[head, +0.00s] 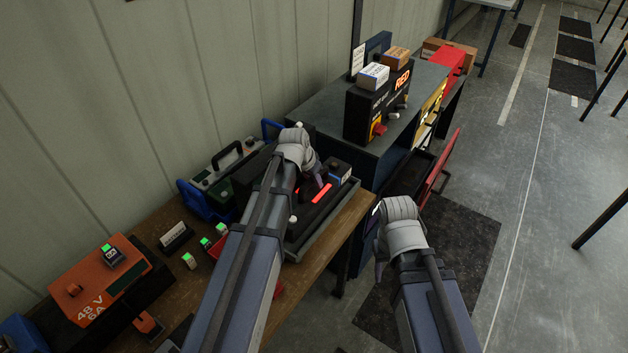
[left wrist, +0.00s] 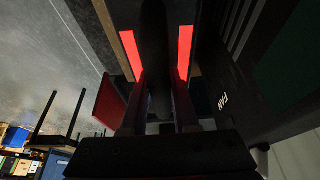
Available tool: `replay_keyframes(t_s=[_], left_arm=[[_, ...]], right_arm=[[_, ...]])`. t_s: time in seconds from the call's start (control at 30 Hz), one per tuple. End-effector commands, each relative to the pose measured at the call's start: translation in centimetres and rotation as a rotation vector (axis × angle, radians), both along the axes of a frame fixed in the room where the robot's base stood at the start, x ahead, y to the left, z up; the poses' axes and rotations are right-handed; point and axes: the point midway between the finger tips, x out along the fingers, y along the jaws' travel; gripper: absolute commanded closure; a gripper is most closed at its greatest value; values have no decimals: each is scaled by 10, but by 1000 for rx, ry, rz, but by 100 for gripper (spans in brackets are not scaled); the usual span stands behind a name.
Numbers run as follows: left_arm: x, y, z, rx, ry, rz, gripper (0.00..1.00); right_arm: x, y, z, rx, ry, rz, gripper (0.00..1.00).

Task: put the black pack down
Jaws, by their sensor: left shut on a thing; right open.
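My left gripper (head: 312,184) is over the wooden bench, largely hidden behind its own wrist in the head view. In the left wrist view its two fingers (left wrist: 160,110) are shut on a dark, narrow body, the black pack (left wrist: 159,60). Bright red strips show on both sides of it there. In the head view a red strip (head: 321,194) shows beside the fingertips, over a dark tray (head: 305,248). I cannot tell whether the pack touches what is below. My right gripper (head: 377,245) is open beyond the bench's right edge, partly hidden by its wrist.
An orange charger (head: 95,290) marked 48 V stands at the bench's left. Small green-topped blocks (head: 189,261) and a green-grey case (head: 222,172) are near the tray. A dark cabinet (head: 325,105) bears a black box (head: 372,113) with cartons. Floor at right is mostly clear.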

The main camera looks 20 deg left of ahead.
Motion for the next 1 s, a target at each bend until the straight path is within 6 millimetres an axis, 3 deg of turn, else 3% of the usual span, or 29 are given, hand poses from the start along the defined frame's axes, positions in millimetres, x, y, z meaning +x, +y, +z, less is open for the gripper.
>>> replay_keyframes(t_s=[0.33, 0.77, 0.8, 1.0], left_arm=[[1, 0, -31, -2, -4, 1, 100], [1, 0, -33, -1, -4, 0, 100], [0, 0, -34, 0, 0, 0, 68], [0, 0, -33, 0, 0, 0, 46]], right_arm=[[0, 0, -32, -1, 0, 4, 50], [0, 0, -33, -1, 0, 4, 50], [0, 0, -34, -1, 0, 4, 50], [0, 0, -33, -1, 0, 4, 50]])
